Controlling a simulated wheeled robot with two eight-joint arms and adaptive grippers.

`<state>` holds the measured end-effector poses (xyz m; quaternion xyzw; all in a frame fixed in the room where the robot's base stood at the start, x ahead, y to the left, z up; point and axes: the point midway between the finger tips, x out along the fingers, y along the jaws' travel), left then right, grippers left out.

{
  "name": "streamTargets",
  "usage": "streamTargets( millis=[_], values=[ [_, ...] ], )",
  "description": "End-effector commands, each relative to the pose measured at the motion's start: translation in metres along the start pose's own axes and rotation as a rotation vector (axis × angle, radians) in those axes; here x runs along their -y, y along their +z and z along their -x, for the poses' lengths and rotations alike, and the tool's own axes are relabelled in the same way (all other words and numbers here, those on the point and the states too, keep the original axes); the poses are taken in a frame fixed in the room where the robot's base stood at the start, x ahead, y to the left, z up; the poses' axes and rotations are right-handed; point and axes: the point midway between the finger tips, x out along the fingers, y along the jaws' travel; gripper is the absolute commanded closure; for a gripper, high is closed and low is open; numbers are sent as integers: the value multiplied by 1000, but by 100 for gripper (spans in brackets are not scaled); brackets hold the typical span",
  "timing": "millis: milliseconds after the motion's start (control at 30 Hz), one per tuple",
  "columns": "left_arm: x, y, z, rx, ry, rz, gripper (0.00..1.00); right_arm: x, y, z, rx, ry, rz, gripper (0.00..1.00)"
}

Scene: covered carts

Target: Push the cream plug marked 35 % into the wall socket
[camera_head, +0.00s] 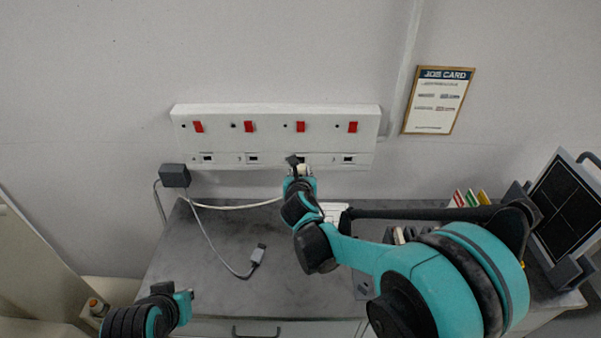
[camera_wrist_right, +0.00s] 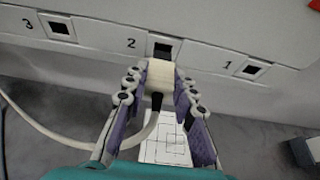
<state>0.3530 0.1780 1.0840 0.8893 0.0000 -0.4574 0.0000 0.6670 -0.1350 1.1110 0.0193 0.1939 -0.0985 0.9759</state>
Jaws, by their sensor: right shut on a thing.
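The cream plug (camera_wrist_right: 160,74) is between the fingers of my right gripper (camera_wrist_right: 161,80) in the wrist view, its pale cable trailing left. No marking on it is legible. My right gripper also shows in the head view (camera_head: 299,168), at the third socket from the left. The white wall socket strip (camera_head: 275,112) has a row of openings and red switches. The plug's front lies at the lower edge of the socket opening numbered 2 (camera_wrist_right: 163,47), whose dark upper part shows; I cannot tell whether they touch. My left gripper (camera_head: 184,294) is low at left, away from the strip; its jaw state is unclear.
A dark grey adaptor (camera_head: 175,176) is at the strip's lower left, with a cable to a grey connector (camera_head: 258,254) on the grey worktop (camera_head: 205,275). A printed white sheet (camera_wrist_right: 167,140) lies below the plug. A dark panel (camera_head: 568,205) stands at right. A job card (camera_head: 438,100) hangs above.

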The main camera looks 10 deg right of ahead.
Motion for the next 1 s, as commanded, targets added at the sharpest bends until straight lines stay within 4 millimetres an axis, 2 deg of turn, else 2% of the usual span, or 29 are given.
streamTargets(
  millis=[1000],
  values=[
    [0,2,-2,0,0,0,100,0,8,-19,0,0,-1,100]
  ],
)
